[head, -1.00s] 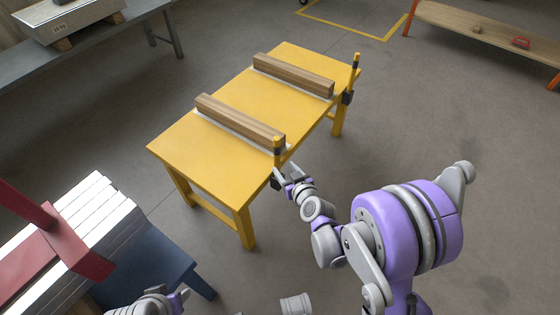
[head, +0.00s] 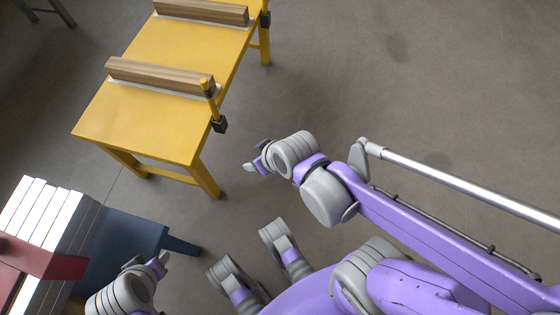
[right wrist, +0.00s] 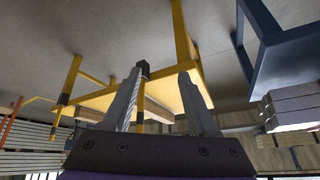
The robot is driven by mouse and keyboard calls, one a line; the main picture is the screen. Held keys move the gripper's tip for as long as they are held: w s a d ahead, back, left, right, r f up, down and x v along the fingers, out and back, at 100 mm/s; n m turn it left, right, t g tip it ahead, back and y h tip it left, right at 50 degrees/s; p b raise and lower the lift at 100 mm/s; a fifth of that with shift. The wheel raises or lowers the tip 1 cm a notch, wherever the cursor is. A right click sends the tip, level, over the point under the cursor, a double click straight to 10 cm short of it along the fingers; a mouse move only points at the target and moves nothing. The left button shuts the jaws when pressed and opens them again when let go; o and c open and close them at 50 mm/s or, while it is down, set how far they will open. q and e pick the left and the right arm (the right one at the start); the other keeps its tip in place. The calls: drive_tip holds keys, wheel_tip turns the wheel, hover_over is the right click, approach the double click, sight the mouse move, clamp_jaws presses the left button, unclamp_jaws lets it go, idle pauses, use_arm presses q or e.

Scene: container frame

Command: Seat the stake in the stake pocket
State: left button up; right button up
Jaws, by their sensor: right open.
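A yellow stake (head: 212,102) with a dark band near its top stands upright at the yellow table's (head: 140,125) near right edge. Its lower end meets a black stake pocket (head: 219,125) on that edge; how deep it sits I cannot tell. My right gripper (head: 254,158) is apart from stake and pocket, to their lower right, open and empty. In the right wrist view the pocket (right wrist: 143,68) shows beyond the open fingers. My left gripper (head: 158,264) is at the lower left, well away from the table; its jaw opening is unclear.
Two wooden beams (head: 160,76) lie across the table. A second black pocket (head: 265,20) is on the far right edge. A blue stand (head: 120,245) and a red frame with pale bars (head: 45,215) are at lower left. Floor right of the table is clear.

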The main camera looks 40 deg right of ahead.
drive_tip(key=s+d+g+h, duration=0.1)
drive_tip(key=s+d, duration=0.1)
drive_tip(key=s, duration=0.4)
drive_tip(key=shift+s+m+g, duration=0.3)
drive_tip(key=shift+s+m, duration=0.1)
drive_tip(key=shift+f, duration=0.1)
